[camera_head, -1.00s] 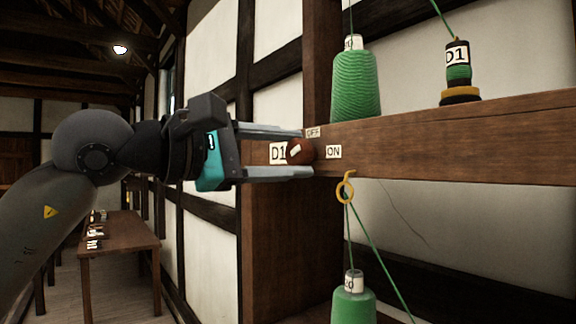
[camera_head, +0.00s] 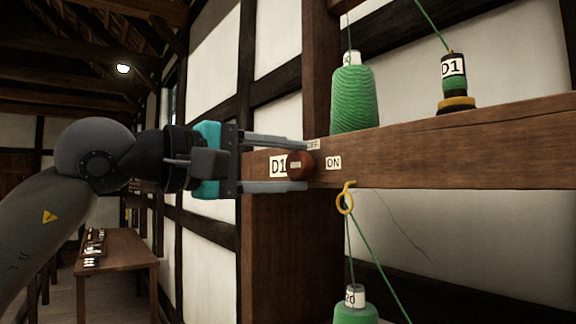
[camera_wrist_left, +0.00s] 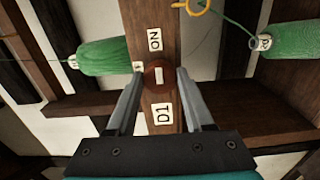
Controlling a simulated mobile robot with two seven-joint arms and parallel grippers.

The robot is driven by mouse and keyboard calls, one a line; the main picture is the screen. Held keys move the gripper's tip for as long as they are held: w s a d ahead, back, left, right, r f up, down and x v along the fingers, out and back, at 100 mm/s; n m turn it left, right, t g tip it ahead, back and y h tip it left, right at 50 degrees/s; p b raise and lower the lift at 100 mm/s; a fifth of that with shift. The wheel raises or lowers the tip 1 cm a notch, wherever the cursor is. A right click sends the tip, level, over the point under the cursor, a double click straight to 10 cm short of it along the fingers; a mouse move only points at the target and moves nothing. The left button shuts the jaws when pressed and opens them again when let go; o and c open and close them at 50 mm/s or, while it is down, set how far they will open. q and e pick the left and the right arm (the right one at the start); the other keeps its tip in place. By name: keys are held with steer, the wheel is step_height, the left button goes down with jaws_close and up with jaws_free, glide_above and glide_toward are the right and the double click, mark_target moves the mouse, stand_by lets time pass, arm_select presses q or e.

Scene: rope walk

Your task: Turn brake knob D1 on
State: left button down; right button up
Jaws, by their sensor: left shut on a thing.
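Brake knob D1 (camera_head: 300,166) is a round brown knob with a white mark, on the front of the wooden beam. The D1 label (camera_head: 278,166) is left of it, the ON label (camera_head: 333,163) right, and the OFF label (camera_head: 313,145) above, partly covered by a finger. My left gripper (camera_head: 305,167) is shut on the knob, one finger above and one below. In the left wrist view the knob (camera_wrist_left: 158,76) sits between the fingertips, its white mark lying along the line from D1 to ON. My right gripper is out of view.
The beam (camera_head: 450,150) carries a green thread cone (camera_head: 353,98) and a small bobbin labelled D1 (camera_head: 453,80). A table (camera_head: 120,250) stands at the left.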

arm_select(q)
steer(key=shift+c, duration=1.6)
jaws_free()
steer(key=b+v, duration=0.2)
steer(key=v, duration=1.3)
steer(key=shift+b, duration=0.35)
steer(key=shift+a, duration=0.1)
